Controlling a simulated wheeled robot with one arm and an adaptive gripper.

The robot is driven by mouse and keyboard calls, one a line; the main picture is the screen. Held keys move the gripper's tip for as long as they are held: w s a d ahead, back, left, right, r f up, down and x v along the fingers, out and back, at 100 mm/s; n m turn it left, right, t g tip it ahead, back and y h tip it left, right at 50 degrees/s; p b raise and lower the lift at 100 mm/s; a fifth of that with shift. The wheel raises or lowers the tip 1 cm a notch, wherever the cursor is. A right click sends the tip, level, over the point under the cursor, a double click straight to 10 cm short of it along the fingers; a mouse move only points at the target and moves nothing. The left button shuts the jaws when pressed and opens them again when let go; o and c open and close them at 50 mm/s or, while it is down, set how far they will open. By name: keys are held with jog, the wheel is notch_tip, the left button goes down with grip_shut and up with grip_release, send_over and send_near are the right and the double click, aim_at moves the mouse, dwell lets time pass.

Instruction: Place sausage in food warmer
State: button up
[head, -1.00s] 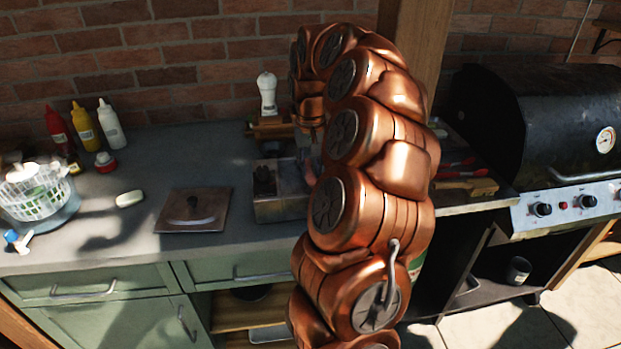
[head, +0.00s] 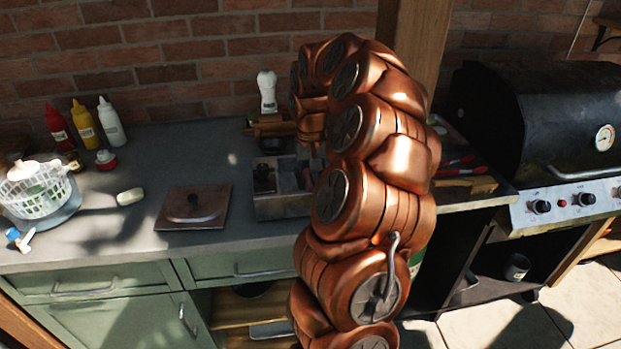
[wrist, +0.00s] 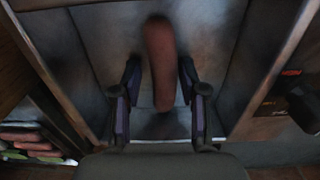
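In the wrist view, a brown-red sausage (wrist: 160,62) lies lengthwise between the two fingers of my gripper (wrist: 160,77). The fingers are apart, with a gap on each side of the sausage, so the gripper looks open. Below and around the sausage is a grey metal compartment with raised walls (wrist: 232,72), seemingly part of the food warmer. In the head view, the food warmer (head: 283,208) is a metal box on the counter, partly hidden by my arm. My gripper and the sausage are hidden behind my arm there.
A square metal lid (head: 193,208) lies on the counter left of the warmer. Sauce bottles (head: 84,126), a white basket (head: 38,192) and a white shaker (head: 266,92) stand around. A grill (head: 545,125) is at right. Pinkish pieces (wrist: 35,143) show lower left in the wrist view.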

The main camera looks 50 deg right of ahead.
aim_at(310, 179)
jog(key=shift+o, duration=0.4)
jog(key=shift+r, duration=0.15)
notch_tip(310, 179, up, 12)
jog(key=b, duration=0.2)
dwell(0.4)
